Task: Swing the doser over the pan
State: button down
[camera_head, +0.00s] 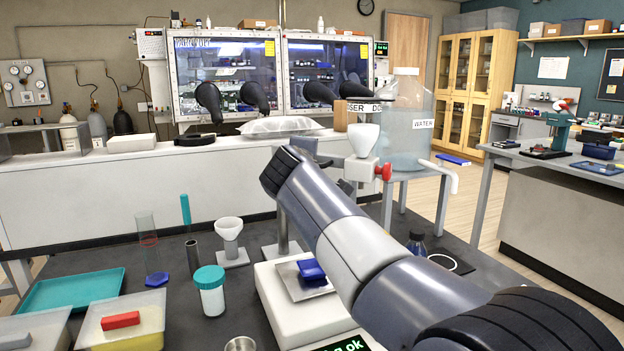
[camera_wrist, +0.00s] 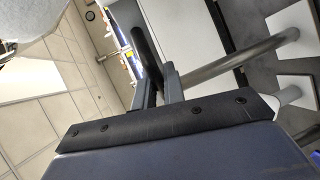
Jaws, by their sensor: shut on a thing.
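The doser (camera_head: 364,140) is a white funnel-topped head with a red knob, upper right of the balance in the head view. A post (camera_head: 281,215) on a plate stands behind the balance; a metal rod (camera_wrist: 240,60) shows in the wrist view. The pan (camera_head: 289,283) is a square metal plate on the white balance (camera_head: 275,308), with a blue piece (camera_head: 311,269) on it. In the picture the doser is right of the pan and higher.
A white funnel on a stand (camera_head: 230,240), a teal-capped jar (camera_head: 210,292) and a tall cylinder (camera_head: 148,245) stand left of the balance. A large water carboy (camera_head: 408,140) stands behind the doser. A small dark bottle (camera_head: 416,243) is right of my arm.

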jog(key=s+a+m+g+h+p, duration=0.2)
jog(key=a+m+g+h+p, duration=0.2)
jog(key=a+m+h+p, duration=0.3)
jog(key=shift+a+m+h+p, duration=0.35)
jog(key=shift+h+p, duration=0.95)
jog(key=shift+p, duration=0.85)
jog(key=shift+r, duration=0.1)
jog(key=shift+d, duration=0.1)
jog(key=c, duration=1.5)
grip_release()
jog(key=v, duration=1)
jog(key=shift+s+a+r, duration=0.1)
jog(key=shift+s+a, duration=0.1)
jog(key=shift+a, duration=0.2)
